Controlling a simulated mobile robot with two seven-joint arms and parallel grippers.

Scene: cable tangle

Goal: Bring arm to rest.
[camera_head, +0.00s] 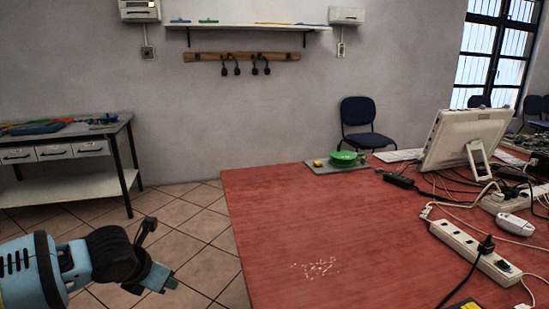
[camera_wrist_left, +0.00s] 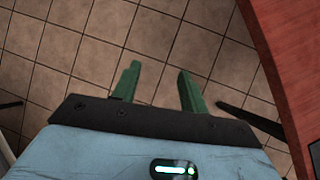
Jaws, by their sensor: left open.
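My left arm comes in at the lower left of the head view. Its gripper (camera_head: 163,279) hangs over the tiled floor, left of the red table (camera_head: 310,225), apart from it. In the left wrist view the two green fingers of the left gripper (camera_wrist_left: 158,84) stand apart with nothing between them, and only floor tiles show beyond. The table edge (camera_wrist_left: 272,60) shows at the right of that view. My right gripper is not in view.
A power strip (camera_head: 475,252), tangled cables, a white monitor (camera_head: 464,139) and a mouse (camera_head: 514,224) crowd the table's right side. A workbench (camera_head: 68,155) stands left.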

